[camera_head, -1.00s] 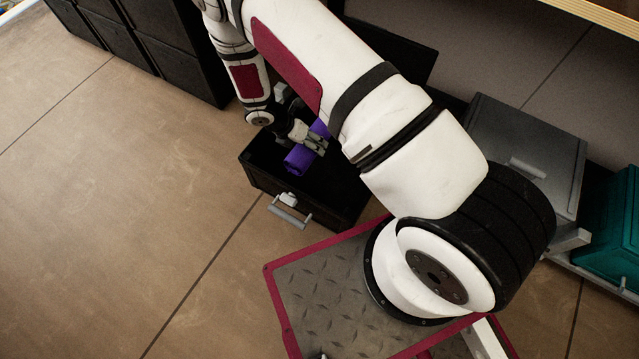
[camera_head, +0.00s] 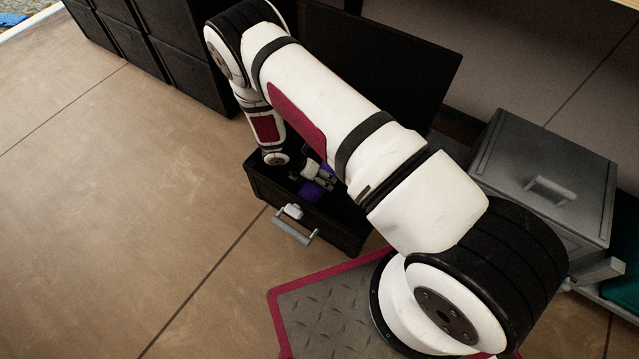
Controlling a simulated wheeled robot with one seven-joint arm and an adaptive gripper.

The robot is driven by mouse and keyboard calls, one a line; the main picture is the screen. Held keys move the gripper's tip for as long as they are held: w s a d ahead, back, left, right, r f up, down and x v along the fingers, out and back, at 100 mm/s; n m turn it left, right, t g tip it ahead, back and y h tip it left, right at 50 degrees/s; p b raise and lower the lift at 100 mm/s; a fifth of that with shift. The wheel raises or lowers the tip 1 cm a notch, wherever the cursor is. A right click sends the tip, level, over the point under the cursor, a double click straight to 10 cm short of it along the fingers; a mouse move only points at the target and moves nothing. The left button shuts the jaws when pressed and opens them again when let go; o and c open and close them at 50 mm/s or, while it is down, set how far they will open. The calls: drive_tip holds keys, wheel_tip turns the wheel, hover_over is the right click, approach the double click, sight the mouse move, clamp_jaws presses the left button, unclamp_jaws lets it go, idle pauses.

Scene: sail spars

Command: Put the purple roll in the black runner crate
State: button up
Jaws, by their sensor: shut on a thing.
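The purple roll (camera_head: 312,192) shows in the head view at the middle, partly hidden by my gripper and arm. My gripper (camera_head: 326,183) is shut on the purple roll. The black runner crate (camera_head: 335,231) is below them, with a grey handle (camera_head: 294,228) on its front and its dark lid (camera_head: 395,70) standing up behind my arm. The roll shows within the outline of the crate's opening and looks low in it. I cannot tell whether it touches the crate's floor.
Several black crates (camera_head: 180,45) are stacked at the upper left. A grey lidded crate (camera_head: 545,175) stands at the right, beside a teal crate (camera_head: 630,240) at the edge. The brown floor at the left is clear.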

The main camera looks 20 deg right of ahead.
drive_tip(key=shift+f, duration=0.7)
drive_tip(key=o, duration=1.4)
drive_tip(key=shift+f, duration=0.1)
drive_tip(key=p+v, duration=0.4)
drive_tip(key=v, duration=0.8)
drive_tip(key=shift+r+p, duration=0.2)
drive_tip(key=shift+p, duration=0.15)
